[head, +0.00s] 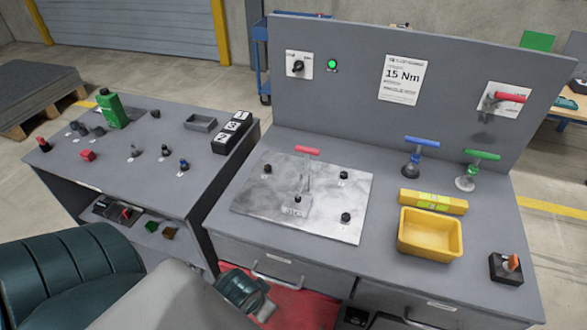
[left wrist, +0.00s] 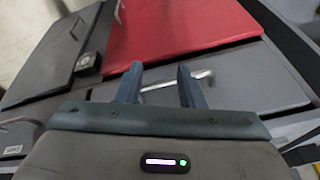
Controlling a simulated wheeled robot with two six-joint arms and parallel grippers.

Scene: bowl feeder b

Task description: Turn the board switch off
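The board switch (head: 299,67) is a black rotary knob on a white plate, high on the left of the grey upright board (head: 440,62). Its small labels are too small to read. A green lamp (head: 332,64) just right of it looks lit. My left gripper (head: 262,309) is low in front of the bench, far below the switch and apart from it. My right gripper is not seen.
The bench carries a metal plate with a red-handled tool (head: 307,151), blue (head: 421,143) and green (head: 481,155) T-handles, a yellow bin (head: 430,233) and an orange-lever switch box (head: 508,266). A red-handled lever (head: 508,97) is on the board. A side table (head: 130,185) stands left.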

